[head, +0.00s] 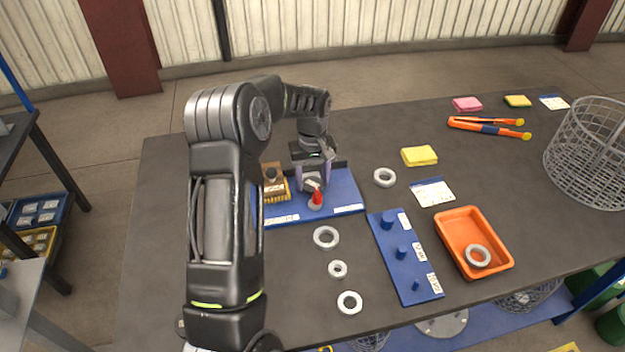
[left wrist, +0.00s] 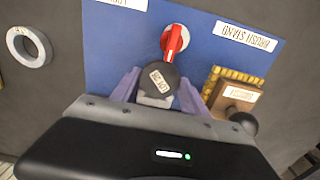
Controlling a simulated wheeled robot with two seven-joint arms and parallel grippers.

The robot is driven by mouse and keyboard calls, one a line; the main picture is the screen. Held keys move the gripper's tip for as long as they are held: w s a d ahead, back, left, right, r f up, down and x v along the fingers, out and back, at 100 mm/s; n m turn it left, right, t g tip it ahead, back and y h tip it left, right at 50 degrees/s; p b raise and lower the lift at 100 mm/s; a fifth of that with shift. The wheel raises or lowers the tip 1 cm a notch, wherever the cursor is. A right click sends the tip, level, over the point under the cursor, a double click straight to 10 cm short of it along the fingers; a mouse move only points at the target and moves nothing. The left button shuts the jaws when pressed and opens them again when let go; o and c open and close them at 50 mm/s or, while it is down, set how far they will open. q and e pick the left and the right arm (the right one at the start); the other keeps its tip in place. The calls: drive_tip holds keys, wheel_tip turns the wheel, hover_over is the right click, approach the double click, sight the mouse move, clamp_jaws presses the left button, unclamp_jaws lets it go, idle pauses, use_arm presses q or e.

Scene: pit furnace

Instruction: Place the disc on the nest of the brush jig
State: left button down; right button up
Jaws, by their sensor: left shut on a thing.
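The blue brush jig (head: 342,190) lies flat on the dark bench, with a brush (head: 274,184) at its left end. A red lever (head: 317,197) on a pale round base stands near its front middle; it also shows in the left wrist view (left wrist: 174,40). My left gripper (head: 313,178) is over the jig just behind the lever. In the left wrist view its purple fingers (left wrist: 167,88) are shut on a dark grey disc (left wrist: 158,80) with a white label. Whether the disc touches the jig cannot be told; the nest is hidden. My right gripper is out of view.
Several pale rings, one of them (head: 326,237) close in front of the jig, lie on the bench. A blue peg board (head: 405,262) and an orange tray (head: 468,215) holding a ring stand to the right. A wire basket (head: 590,155) is at the far right.

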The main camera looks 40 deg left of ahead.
sight(313, 184)
use_arm(q)
drive_tip(key=c, duration=0.6)
unclamp_jaws()
wheel_tip(313, 184, up, 7)
drive_tip(key=p, duration=0.4)
drive_tip(key=shift+f, duration=0.15)
drive_tip(key=shift+r+p, duration=0.6)
drive_tip(key=shift+r, duration=2.2)
